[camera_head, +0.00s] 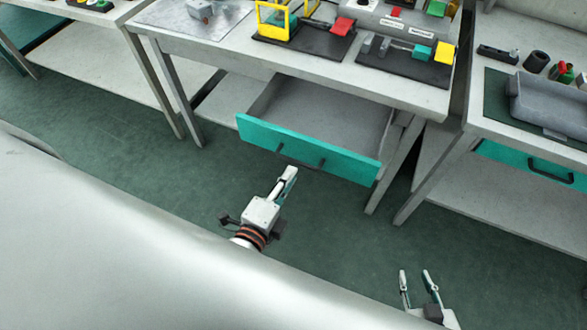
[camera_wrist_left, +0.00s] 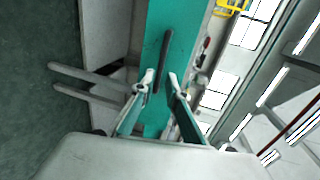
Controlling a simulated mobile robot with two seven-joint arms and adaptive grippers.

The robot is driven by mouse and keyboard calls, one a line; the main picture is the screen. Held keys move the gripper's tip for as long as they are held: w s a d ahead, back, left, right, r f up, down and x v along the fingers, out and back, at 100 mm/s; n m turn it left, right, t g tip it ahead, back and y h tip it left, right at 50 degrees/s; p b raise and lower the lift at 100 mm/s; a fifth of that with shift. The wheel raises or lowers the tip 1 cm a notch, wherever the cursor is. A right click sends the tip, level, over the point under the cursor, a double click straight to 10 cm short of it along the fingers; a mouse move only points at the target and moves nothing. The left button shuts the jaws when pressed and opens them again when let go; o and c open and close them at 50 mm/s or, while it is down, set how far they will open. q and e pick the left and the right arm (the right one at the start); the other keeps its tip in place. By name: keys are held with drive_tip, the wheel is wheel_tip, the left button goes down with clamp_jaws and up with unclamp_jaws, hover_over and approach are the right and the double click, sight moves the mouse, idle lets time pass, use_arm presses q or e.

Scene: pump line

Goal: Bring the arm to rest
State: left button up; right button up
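The teal-fronted drawer (camera_head: 310,150) under the middle bench is pulled out, and its grey inside looks empty. Its dark bar handle (camera_head: 301,160) also shows in the left wrist view (camera_wrist_left: 168,50). My left gripper (camera_head: 291,172) is close in front of the handle. In the left wrist view, its fingertips (camera_wrist_left: 160,78) are apart, with the handle appearing between or just beyond them; contact cannot be told. My right gripper (camera_head: 416,273) is at the lower right of the head view, open and empty above the floor, away from the benches.
The middle bench (camera_head: 210,47) carries dark mats with coloured pump parts and a yellow frame (camera_head: 273,18). The right bench holds a grey tray (camera_head: 548,103) above another closed teal drawer (camera_head: 530,160). Green floor (camera_head: 340,240) lies clear between the grippers.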

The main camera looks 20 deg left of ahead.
use_arm(q)
drive_tip(key=shift+s+r, duration=0.1)
drive_tip(key=shift+s, duration=0.35)
idle(0.3)
